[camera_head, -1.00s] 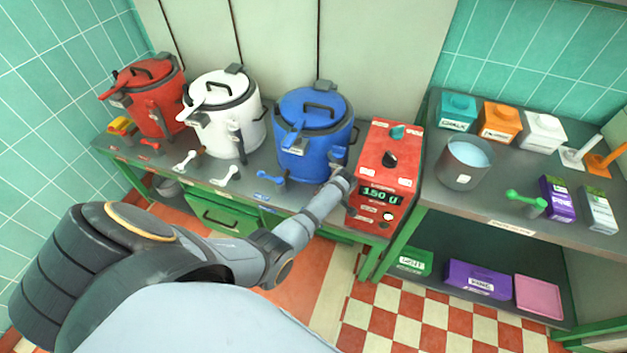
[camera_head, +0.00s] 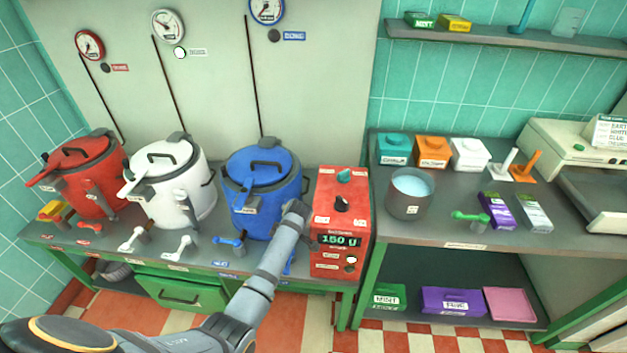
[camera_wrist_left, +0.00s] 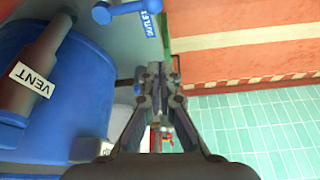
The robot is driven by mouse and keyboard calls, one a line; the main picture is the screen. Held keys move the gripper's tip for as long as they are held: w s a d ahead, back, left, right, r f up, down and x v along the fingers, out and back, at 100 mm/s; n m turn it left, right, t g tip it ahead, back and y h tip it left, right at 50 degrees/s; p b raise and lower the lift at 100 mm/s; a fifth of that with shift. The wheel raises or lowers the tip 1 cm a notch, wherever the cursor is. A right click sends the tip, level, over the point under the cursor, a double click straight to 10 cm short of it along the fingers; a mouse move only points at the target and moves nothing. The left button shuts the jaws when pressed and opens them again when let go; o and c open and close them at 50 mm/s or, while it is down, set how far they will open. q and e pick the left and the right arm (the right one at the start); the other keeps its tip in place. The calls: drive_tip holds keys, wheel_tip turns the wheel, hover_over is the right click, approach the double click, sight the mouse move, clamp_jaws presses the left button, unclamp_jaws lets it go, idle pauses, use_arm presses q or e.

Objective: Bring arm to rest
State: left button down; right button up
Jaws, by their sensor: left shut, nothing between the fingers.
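My left arm (camera_head: 262,282) comes in from the lower left of the head view. Its far end is in front of the gap between the blue kettle (camera_head: 262,180) and the red scale box (camera_head: 340,225) reading 150 g; I cannot tell whether it touches either. My left gripper (camera_wrist_left: 161,76) shows in the left wrist view with its fingers together and nothing between them. The blue kettle (camera_wrist_left: 55,100) with its VENT label is close beside it on the left there. The fingers are hidden in the head view. My right gripper is out of view.
White (camera_head: 180,190) and red (camera_head: 85,180) kettles stand left on the counter, with small levers along its front. To the right, a grey pot (camera_head: 408,200), boxes and spoons stand on a table (camera_head: 440,232). Checkered floor shows below.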

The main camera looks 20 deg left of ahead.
use_arm(q)
drive_tip(key=shift+f, duration=0.1)
drive_tip(key=s+d+f+m+h, duration=0.1)
drive_tip(key=s+f+m, duration=0.4)
drive_tip(key=s+f, duration=0.5)
drive_tip(key=s+f+m+h, duration=0.1)
drive_tip(key=s+f+m, duration=0.5)
drive_tip(key=f, duration=0.8)
drive_tip(key=s+f+m, duration=0.4)
drive_tip(key=s+f, duration=0.1)
drive_tip(key=s, duration=0.7)
drive_tip(key=s+f+m+t+h, duration=0.1)
drive_tip(key=s+f+m, duration=0.3)
drive_tip(key=s, duration=0.9)
drive_tip(key=shift+f, duration=0.35)
